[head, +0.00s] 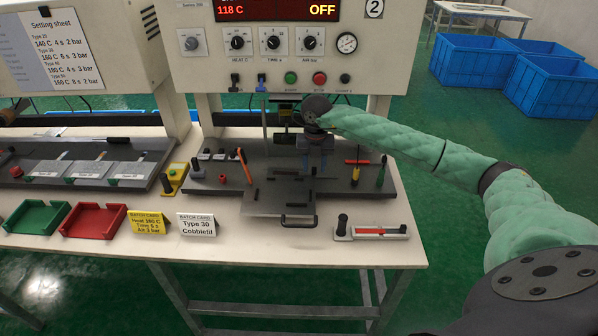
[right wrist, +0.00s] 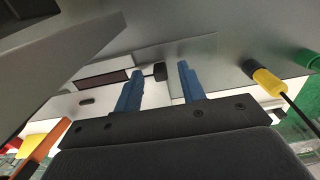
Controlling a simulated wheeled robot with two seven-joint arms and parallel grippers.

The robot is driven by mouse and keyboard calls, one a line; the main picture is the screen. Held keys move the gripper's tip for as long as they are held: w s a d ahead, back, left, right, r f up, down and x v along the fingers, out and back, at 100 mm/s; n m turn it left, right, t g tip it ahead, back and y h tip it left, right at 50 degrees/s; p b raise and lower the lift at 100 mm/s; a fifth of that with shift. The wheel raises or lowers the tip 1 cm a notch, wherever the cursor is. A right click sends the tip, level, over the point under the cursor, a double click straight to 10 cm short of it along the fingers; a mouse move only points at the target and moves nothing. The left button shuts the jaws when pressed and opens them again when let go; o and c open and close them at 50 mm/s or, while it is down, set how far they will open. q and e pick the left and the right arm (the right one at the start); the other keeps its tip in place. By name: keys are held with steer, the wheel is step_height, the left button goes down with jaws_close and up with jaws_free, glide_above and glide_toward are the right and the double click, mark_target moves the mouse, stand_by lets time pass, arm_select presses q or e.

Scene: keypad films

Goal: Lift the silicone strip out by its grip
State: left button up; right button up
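My right gripper (head: 316,160) hangs with its fingers down at the press of the right-hand station. In the right wrist view its two blue fingers (right wrist: 159,88) are apart, with a clear gap between them. A small black block (right wrist: 160,72), which looks like a grip, shows beyond and between the fingertips. I cannot tell whether they touch it. A dark brown strip (right wrist: 103,78), possibly the silicone strip, lies left of the block in a pale surface. In the head view my right gripper and the press parts hide this spot. My left gripper is not seen.
The press housing (head: 290,55) stands close behind the gripper. Upright coloured tools (head: 380,172) stand to its right on the dark base plate (head: 230,182). A white holder with a red strip (head: 375,231), batch cards (head: 197,224) and red and green trays (head: 93,220) are nearer the front.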

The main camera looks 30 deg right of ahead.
steer(key=shift+s, duration=0.1)
jaws_close()
stand_by(0.4)
